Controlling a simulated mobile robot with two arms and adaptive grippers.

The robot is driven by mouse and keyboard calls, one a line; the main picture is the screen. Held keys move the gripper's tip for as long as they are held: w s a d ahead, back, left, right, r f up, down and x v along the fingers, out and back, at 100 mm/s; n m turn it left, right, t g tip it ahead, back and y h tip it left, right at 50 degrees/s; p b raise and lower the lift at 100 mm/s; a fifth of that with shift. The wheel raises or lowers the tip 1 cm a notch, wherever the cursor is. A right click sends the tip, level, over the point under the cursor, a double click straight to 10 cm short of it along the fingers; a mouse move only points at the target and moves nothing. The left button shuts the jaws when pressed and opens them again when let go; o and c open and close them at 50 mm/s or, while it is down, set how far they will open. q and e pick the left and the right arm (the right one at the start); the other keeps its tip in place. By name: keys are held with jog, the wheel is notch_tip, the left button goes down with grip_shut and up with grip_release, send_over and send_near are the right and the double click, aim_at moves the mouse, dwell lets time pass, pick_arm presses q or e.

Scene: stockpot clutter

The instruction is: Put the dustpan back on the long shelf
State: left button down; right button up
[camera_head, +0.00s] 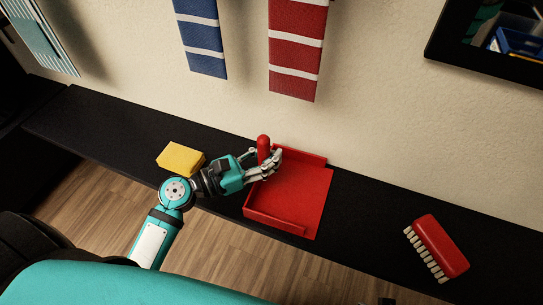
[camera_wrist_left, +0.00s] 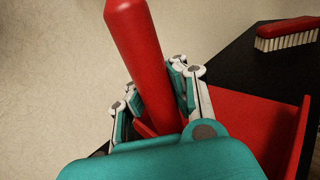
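The red dustpan (camera_head: 300,195) is on or just above the long black shelf (camera_head: 375,230), near its middle; I cannot tell whether it touches. Its open tray faces up and its thick red handle (camera_head: 263,147) points up and toward the wall. My left gripper (camera_head: 268,163) is around the handle, with fingers on both sides of it. In the left wrist view the handle (camera_wrist_left: 143,60) passes between the fingers, which look closed on it, and the tray (camera_wrist_left: 250,125) lies beyond. My right gripper is not in view.
A yellow sponge (camera_head: 181,158) lies on the shelf left of the dustpan. A red brush (camera_head: 438,248) with pale bristles lies to its right. Striped blue (camera_head: 202,38) and red (camera_head: 297,50) cloths hang on the wall above. The shelf between dustpan and brush is clear.

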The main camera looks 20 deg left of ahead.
pick_arm(q)
jog(key=shift+f, duration=0.1)
jog(key=c, duration=1.9)
grip_release()
jog(key=o, duration=0.5)
jog(key=shift+v, duration=6)
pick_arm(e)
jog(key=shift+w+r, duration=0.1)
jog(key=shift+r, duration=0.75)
